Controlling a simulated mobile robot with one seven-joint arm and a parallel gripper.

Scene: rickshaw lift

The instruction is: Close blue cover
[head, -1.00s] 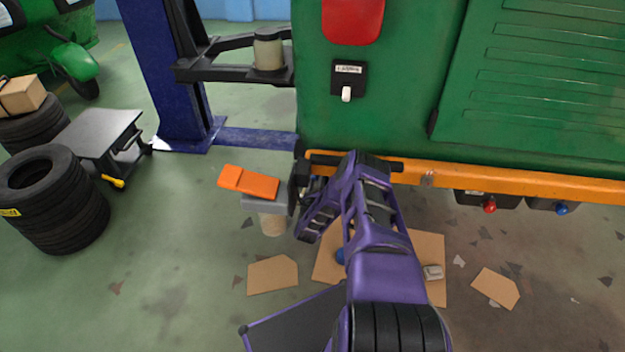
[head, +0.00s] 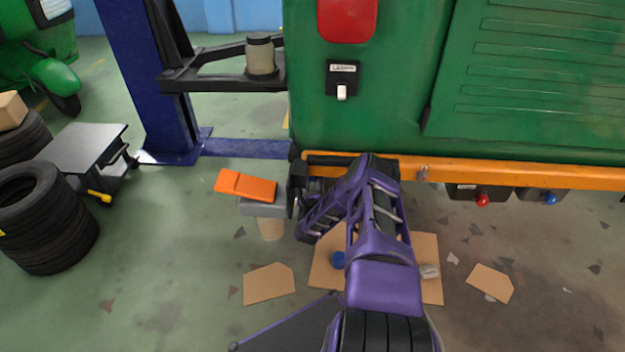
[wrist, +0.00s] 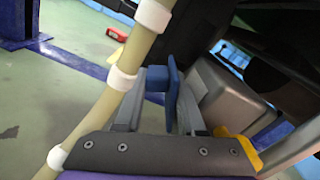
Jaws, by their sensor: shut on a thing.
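In the wrist view, a flat blue piece (wrist: 173,92), which looks like the blue cover, stands upright between my gripper's fingers (wrist: 160,92). My gripper is shut on it. A grey box (wrist: 232,97) is just right of the fingers, with a yellow-orange part below it. In the head view, my gripper (head: 298,190) is low at the left end of the vehicle's orange bumper (head: 480,174). The blue piece is hidden there behind my arm and gripper.
A grey box (head: 262,208) with an orange flap (head: 245,186) stands just left of my gripper. Red (head: 482,200) and blue (head: 551,198) knobs hang under the bumper. Cardboard pieces (head: 268,284) lie on the floor. Tyres (head: 45,225) and a low trolley (head: 82,148) stand left.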

